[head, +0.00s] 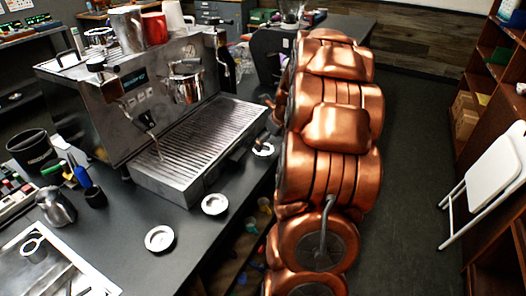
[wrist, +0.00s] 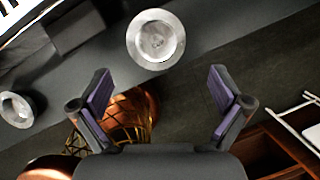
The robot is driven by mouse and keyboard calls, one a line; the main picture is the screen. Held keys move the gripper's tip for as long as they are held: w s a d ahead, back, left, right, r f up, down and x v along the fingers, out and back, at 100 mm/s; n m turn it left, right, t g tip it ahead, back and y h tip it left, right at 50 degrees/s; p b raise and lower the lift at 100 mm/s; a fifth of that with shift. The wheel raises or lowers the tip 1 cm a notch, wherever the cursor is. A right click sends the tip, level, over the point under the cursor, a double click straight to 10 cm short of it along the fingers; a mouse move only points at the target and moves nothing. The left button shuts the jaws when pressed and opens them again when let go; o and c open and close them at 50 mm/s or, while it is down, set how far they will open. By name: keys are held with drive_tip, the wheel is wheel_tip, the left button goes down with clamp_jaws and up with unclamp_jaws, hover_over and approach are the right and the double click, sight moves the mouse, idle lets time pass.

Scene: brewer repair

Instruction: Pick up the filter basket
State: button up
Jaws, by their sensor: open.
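Three small, round, shallow metal pieces that look like filter baskets lie along the counter's front edge in the head view: a near one (head: 160,239), a middle one (head: 214,204) and a far one (head: 263,149). I cannot tell which one is meant. In the wrist view, a round metal basket (wrist: 156,40) lies on the counter, centred ahead of my gripper (wrist: 162,85). A second round piece (wrist: 17,106) is at the left edge. My gripper is open and empty, its purple-padded fingers wide apart and short of the basket in the picture.
A steel espresso machine (head: 150,95) with a slatted drip tray (head: 200,145) stands on the dark counter (head: 125,215). A steel pitcher (head: 55,207) and a black bin (head: 32,150) are at left. My copper arm fills the middle. A white folding chair (head: 490,180) stands at right.

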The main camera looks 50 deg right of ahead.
sight(266, 150)
drive_tip(key=shift+w+a+f+p, duration=0.1)
drive_tip(key=shift+w+f+p, duration=0.35)
drive_tip(key=shift+f, duration=0.2)
drive_tip(key=shift+p+x, duration=0.7)
drive_tip(key=shift+x, duration=1.25)
drive_tip(key=c, duration=1.2)
